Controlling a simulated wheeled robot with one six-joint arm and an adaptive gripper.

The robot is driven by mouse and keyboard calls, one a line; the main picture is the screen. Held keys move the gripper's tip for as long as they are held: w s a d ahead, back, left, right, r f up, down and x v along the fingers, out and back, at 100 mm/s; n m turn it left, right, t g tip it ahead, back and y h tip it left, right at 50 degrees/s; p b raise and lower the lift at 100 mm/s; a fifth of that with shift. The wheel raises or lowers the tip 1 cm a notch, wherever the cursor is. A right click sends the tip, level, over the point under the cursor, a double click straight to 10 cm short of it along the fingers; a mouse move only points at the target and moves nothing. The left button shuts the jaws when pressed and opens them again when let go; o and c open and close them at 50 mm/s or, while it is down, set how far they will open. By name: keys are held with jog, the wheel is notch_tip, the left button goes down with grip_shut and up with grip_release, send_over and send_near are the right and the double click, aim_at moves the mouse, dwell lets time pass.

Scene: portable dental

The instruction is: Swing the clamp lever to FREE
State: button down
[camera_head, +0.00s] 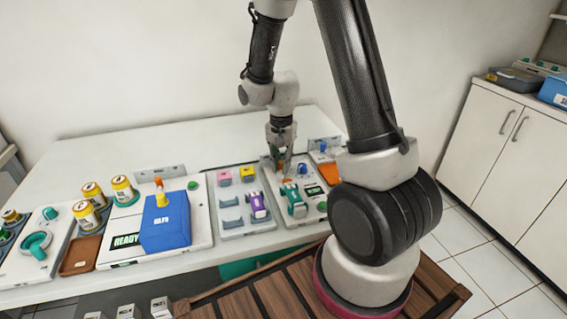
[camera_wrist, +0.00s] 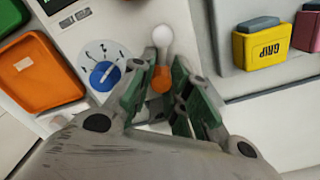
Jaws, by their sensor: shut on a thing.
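My gripper (camera_head: 279,152) is down at the back of the panel (camera_head: 318,207) with the blue dial in the head view. In the wrist view my gripper (camera_wrist: 163,88) has its green-padded fingers closed around a small lever with an orange body (camera_wrist: 161,80) and a white ball end (camera_wrist: 162,36). I take this as the clamp lever. The white end sticks out beyond the fingers. The lever's base is hidden by my fingers, and no FREE mark can be read. In the head view my gripper covers most of the lever.
Beside the lever is a blue dial (camera_wrist: 104,75) on a white scale. An orange tray (camera_wrist: 38,75) lies at the left, and a yellow GRIP block (camera_wrist: 261,47) at the right. In the head view a purple piece (camera_head: 257,205) and a green piece (camera_head: 293,200) stand near my gripper.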

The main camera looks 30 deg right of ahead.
aim_at(269, 175)
jog(key=n, duration=0.1)
jog(key=w+a+n, duration=0.1)
jog(key=shift+n, duration=0.4)
jog(key=a+n, duration=0.1)
jog(key=n, duration=0.2)
jog(key=shift+a+n, duration=0.2)
jog(key=shift+n, duration=0.1)
jog(key=n, duration=0.1)
jog(key=a+n, duration=0.1)
jog(key=n, duration=0.1)
jog(key=shift+s+a+n, duration=0.2)
jog(key=shift+a+n, duration=0.2)
jog(key=shift+n, duration=0.8)
jog(key=c, duration=1.3)
grip_release()
jog(key=shift+s, duration=0.1)
jog(key=shift+c, duration=0.2)
